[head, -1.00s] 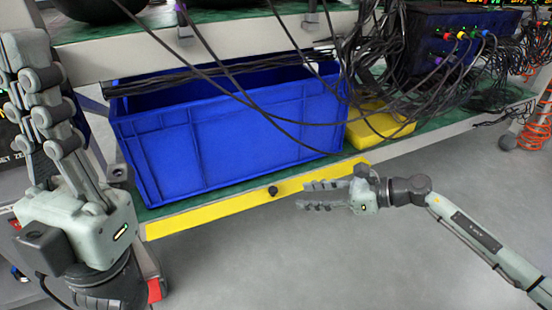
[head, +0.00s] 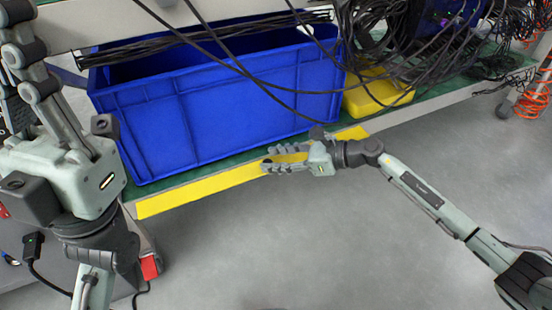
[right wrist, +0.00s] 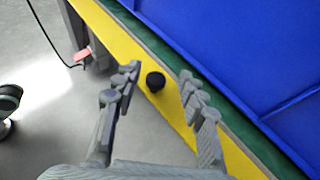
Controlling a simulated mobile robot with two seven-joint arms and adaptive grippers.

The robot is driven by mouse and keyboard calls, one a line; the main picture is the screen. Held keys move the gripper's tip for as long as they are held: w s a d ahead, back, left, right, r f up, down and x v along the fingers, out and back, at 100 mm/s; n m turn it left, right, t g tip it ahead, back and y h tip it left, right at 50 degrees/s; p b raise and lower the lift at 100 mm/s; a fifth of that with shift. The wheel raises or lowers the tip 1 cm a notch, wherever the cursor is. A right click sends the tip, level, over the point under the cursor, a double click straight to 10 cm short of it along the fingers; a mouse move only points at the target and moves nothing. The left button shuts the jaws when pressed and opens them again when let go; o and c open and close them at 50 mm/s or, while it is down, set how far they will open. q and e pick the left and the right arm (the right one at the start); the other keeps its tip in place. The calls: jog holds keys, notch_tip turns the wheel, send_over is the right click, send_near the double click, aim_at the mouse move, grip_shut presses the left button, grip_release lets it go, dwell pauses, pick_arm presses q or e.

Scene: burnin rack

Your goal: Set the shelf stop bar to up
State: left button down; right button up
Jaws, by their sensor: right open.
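The shelf stop bar (head: 205,190) is a long yellow strip along the front edge of the lower shelf, below the blue crate. Its black knob (right wrist: 155,82) shows in the right wrist view between the fingers of my right gripper (right wrist: 160,70). The fingers are open on both sides of the knob, with gaps visible. In the head view my right gripper (head: 268,164) is in front of the bar's middle and hides the knob. My left gripper (head: 22,50) is raised at the left, away from the bar; its fingertips are cut off or overlap.
A blue crate (head: 225,115) stands on the green lower shelf (head: 430,95) behind the bar. A yellow box (head: 378,95) sits right of it. Black cables (head: 370,35) hang in front of the crate and rack. The grey floor (head: 330,240) in front is clear.

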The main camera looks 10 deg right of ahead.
jog(key=shift+c, duration=0.6)
grip_shut()
jog(key=shift+w+d, duration=0.1)
jog(key=shift+w+d+r, duration=0.1)
jog(key=shift+w+d, duration=0.1)
dwell(0.5)
grip_release()
jog(key=shift+o, duration=0.6)
jog(key=shift+s+a, duration=0.15)
jog(key=v, duration=1.2)
